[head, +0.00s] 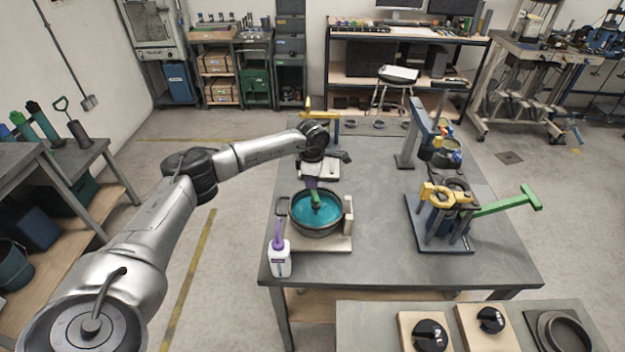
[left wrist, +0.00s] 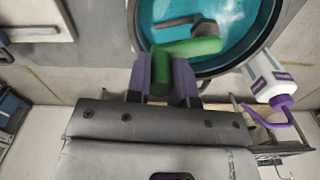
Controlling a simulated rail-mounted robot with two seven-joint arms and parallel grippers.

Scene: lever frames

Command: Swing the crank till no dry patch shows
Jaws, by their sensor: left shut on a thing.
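A dark round pot (head: 333,233) with side handles stands on a pale board on the grey table, filled with teal (head: 326,210). The teal looks even where it shows; no dry patch can be made out, but the crank and gripper hide part of it. A crank with a green handle (head: 316,196) sits over the pot. In the left wrist view, its green grip (left wrist: 161,73) stands between purple fingers, and a grey hub and paddle (left wrist: 190,24) lie in the teal. My left gripper (left wrist: 160,84) is shut on the green grip at the pot's rim. My right gripper is not in view.
A white bottle with a purple nozzle (head: 280,257) stands close to the pot's left front. A clamp device with yellow parts and a green lever (head: 508,204) stands on the right. Bare table (head: 375,200) lies between it and the pot.

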